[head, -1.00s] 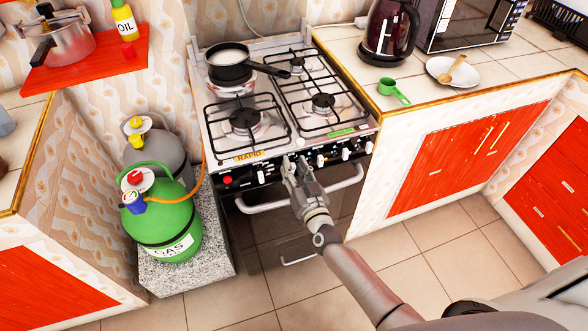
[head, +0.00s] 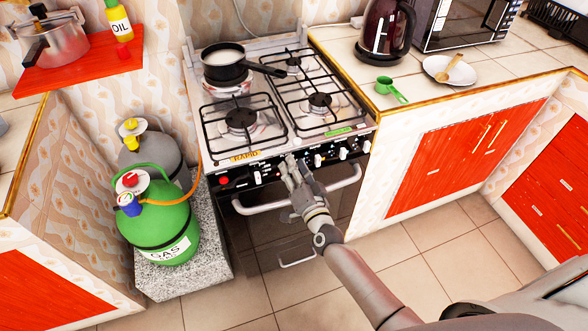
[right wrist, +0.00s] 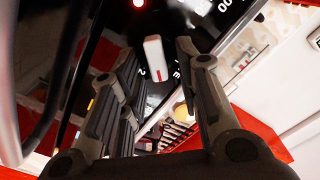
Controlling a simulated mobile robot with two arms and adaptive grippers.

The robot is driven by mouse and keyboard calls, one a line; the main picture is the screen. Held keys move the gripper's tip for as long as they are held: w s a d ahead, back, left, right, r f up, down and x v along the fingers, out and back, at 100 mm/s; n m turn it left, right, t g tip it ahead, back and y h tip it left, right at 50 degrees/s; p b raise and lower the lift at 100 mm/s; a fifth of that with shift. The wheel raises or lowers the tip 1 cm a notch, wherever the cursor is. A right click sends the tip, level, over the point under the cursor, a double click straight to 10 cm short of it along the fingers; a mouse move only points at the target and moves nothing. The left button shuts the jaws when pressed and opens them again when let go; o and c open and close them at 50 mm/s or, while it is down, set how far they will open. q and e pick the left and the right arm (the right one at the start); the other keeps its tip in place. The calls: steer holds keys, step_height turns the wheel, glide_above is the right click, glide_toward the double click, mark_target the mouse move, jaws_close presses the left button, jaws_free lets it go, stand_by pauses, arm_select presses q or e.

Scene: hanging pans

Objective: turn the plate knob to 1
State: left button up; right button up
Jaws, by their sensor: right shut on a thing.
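The stove (head: 240,162) has a row of white knobs along its black front panel. My right gripper (head: 291,163) is at the middle of this panel, with its fingertips against it, and hides the knob there in the head view. In the right wrist view a white knob (right wrist: 154,58) with a red line stands between the two fingers of my right gripper (right wrist: 163,75). The gripper is shut on this knob. Labels on the panel are partly hidden by the fingers. My left gripper is not in view.
A black pan (head: 225,64) with white contents sits on the back left burner. The oven handle (head: 255,208) runs just below the knobs. A green gas bottle (head: 160,225) stands left of the stove. Floor in front is clear.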

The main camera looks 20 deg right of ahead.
steer(key=o, duration=0.9)
steer(key=s, duration=1.2)
steer(key=shift+d, duration=0.15)
steer(key=s+f+n+g+y, duration=0.1)
steer(key=s+f+n+g, duration=0.4)
steer(key=f, duration=0.9)
steer(key=s+f+n+g, duration=0.1)
steer(key=s+f+g, duration=0.2)
steer(key=s+f, duration=0.8)
steer(key=s+d+f+n+g, duration=0.1)
steer(key=s+f+g, duration=0.2)
steer(key=s+f, duration=0.3)
steer(key=s+d+f+n+g+h, duration=0.1)
steer(key=s+d+f+n+g, duration=0.1)
steer(key=s+f, duration=0.4)
steer(key=s+d+f+n+g, duration=0.2)
steer(key=s+f+g, duration=0.2)
steer(key=s+f, duration=0.3)
steer(key=shift+s+f+h, duration=0.1)
steer(key=shift+s+h, duration=0.2)
steer(key=shift+s, duration=1.6)
